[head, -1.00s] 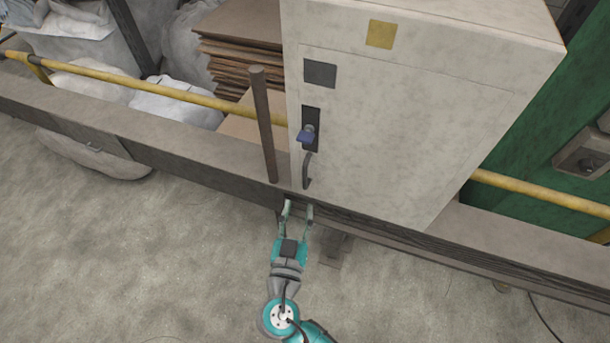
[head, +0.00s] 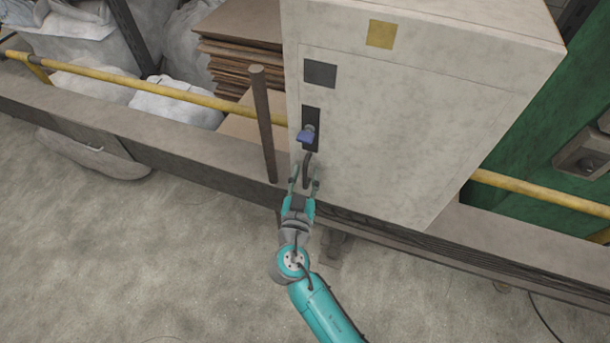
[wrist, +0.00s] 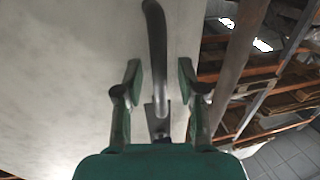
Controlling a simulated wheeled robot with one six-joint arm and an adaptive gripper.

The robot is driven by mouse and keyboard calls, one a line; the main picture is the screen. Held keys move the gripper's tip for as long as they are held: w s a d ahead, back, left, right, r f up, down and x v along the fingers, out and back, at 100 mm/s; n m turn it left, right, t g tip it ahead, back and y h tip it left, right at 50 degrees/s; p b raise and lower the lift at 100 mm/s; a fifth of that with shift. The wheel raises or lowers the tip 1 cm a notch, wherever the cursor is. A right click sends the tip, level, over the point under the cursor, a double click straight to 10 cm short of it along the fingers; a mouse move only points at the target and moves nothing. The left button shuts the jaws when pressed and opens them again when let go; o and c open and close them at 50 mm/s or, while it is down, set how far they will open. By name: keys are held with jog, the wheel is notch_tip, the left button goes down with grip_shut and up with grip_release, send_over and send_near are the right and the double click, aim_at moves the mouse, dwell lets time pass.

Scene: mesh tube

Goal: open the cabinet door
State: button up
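The light grey cabinet (head: 420,120) stands on a ledge, and its door looks closed. A dark curved door handle (head: 307,168) is low on the door's left side. Just above it, a blue key or latch piece (head: 305,136) sits on a dark plate. My gripper (head: 304,183) is open at the handle's lower end. In the wrist view, my gripper (wrist: 158,88) has its two fingers spread with the dark handle (wrist: 156,45) between them. A gap shows on both sides, and I see no finger touching it. The cabinet surface (wrist: 60,70) fills the left of that view.
A brown upright post (head: 263,125) stands close to the left of the handle. A yellow rail (head: 140,83) runs behind it. Stacked boards (head: 240,50) and white sacks (head: 175,100) lie at the back left. The floor (head: 130,250) in front is clear.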

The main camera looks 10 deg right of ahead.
grip_shut()
jog(key=shift+s, duration=0.1)
